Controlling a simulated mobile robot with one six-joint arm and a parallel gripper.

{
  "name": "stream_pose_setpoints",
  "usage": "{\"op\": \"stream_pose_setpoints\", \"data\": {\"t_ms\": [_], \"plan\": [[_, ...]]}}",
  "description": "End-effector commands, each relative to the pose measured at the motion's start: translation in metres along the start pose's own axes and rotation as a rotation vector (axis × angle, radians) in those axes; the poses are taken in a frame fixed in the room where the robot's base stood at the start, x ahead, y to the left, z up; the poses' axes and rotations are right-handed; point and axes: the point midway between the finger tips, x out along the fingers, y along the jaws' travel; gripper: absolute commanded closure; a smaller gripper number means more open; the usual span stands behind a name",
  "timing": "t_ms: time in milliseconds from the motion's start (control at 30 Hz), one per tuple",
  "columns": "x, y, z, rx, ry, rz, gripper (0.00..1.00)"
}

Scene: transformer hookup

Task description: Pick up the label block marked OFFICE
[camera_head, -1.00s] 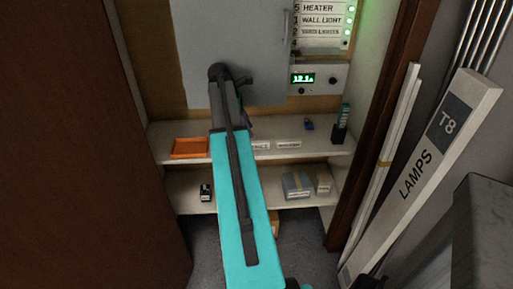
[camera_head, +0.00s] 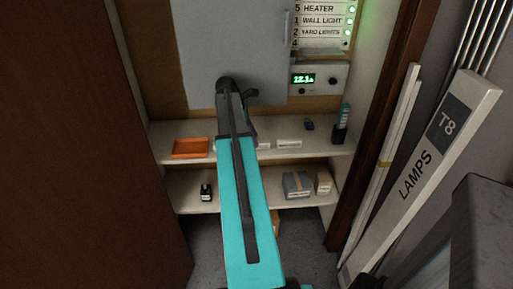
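Two small white label blocks lie on the upper shelf (camera_head: 345,148). One label block (camera_head: 289,143) shows whole, with dark print too small to read. The other label block (camera_head: 265,146) is partly hidden behind my arm, to the left of the first. I cannot tell which block is marked OFFICE. My gripper (camera_head: 250,128) is a dark shape mostly hidden behind my arm, close to the left block. Its fingers do not show clearly, so I cannot tell if it is open or shut.
An orange tray (camera_head: 190,148) sits left on the upper shelf. A grey panel (camera_head: 235,45) hangs above. A LAMPS box (camera_head: 425,165) leans at right.

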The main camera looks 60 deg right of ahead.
Motion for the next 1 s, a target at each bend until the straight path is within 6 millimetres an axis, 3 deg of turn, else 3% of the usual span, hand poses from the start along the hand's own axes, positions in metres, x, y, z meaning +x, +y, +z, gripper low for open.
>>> {"op": "stream_pose_setpoints", "data": {"t_ms": [333,933,1000], "plan": [[0.033,0.000,0.001,0.001,0.000,-0.001,0.61],[0.035,0.001,0.001,0.002,0.000,0.000,0.61],[0.035,0.001,0.001,0.002,0.000,0.000,0.71]]}}
